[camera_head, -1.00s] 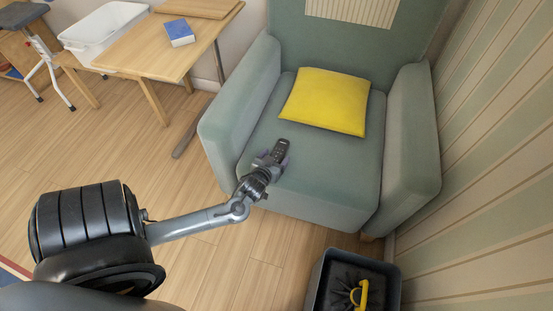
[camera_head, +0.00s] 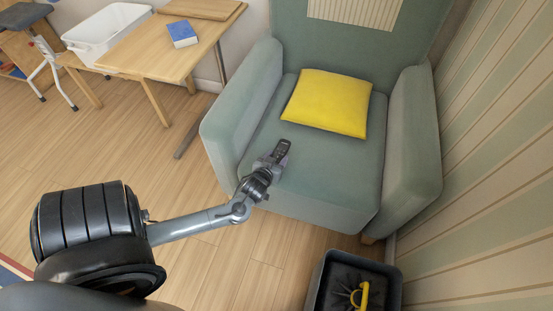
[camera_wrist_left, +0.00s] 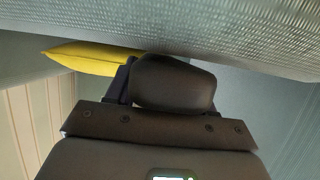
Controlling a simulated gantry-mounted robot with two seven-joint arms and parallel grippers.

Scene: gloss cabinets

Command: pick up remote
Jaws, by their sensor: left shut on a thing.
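The dark remote (camera_head: 282,148) is at the tip of my left gripper (camera_head: 272,161), over the front left of the green armchair seat. In the left wrist view the dark rounded end of the remote (camera_wrist_left: 172,83) sticks out past the gripper body. I cannot tell whether the remote still touches the seat. My right gripper is not in view.
The green armchair (camera_head: 320,190) has a yellow cushion (camera_head: 327,103) on its seat and raised armrests on both sides. A wooden table (camera_head: 170,55) with a blue book (camera_head: 182,33) stands at the left. A dark bin (camera_head: 318,290) stands in front of the chair.

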